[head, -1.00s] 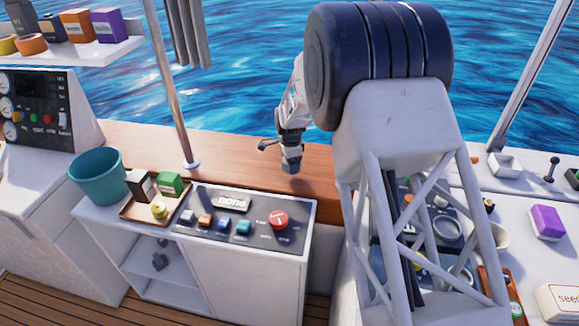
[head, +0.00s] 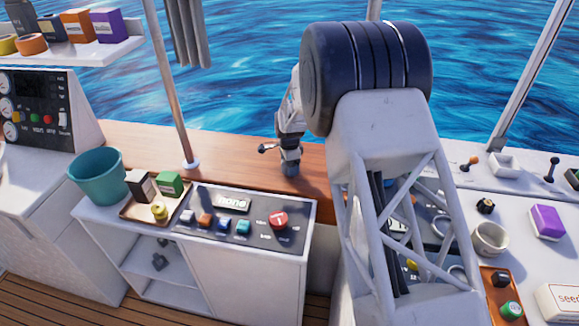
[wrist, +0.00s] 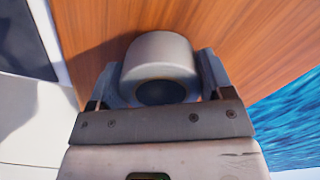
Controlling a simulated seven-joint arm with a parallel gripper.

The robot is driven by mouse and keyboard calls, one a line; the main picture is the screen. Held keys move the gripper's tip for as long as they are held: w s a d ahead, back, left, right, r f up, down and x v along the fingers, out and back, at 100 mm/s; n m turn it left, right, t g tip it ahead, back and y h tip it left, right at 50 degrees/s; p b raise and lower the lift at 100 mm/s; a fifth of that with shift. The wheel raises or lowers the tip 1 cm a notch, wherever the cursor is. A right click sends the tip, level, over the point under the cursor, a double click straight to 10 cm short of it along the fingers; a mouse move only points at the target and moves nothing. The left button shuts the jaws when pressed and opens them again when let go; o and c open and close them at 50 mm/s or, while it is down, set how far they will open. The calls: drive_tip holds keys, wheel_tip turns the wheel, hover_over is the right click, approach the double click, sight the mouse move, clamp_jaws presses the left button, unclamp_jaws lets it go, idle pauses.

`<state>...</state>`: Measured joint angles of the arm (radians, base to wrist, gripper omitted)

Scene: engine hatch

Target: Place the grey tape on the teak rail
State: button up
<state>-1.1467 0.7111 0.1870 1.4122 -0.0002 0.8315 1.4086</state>
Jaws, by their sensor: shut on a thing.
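The grey tape (wrist: 160,52) is a short pale roll with a dark round hole, held between the two fingers of my gripper (wrist: 158,78). In the head view my gripper (head: 290,168) is low over the brown teak rail (head: 238,152), right of the steel post. The teak rail (wrist: 220,25) fills much of the wrist view behind the tape. The tape is very close to the wood; I cannot tell whether it touches. In the head view the tape is not clear against the gripper.
A steel post (head: 175,95) rises from the rail to the left. In front stand a button panel (head: 250,208), a small tray (head: 130,212) and a teal bucket (head: 97,178).

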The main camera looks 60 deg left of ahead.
drive_tip(key=shift+f, duration=0.4)
drive_tip(key=shift+f, duration=0.1)
drive_tip(key=o, duration=1)
drive_tip(key=shift+c, duration=0.2)
wheel_tip(320, 180, up, 12)
idle(0.5)
idle(0.4)
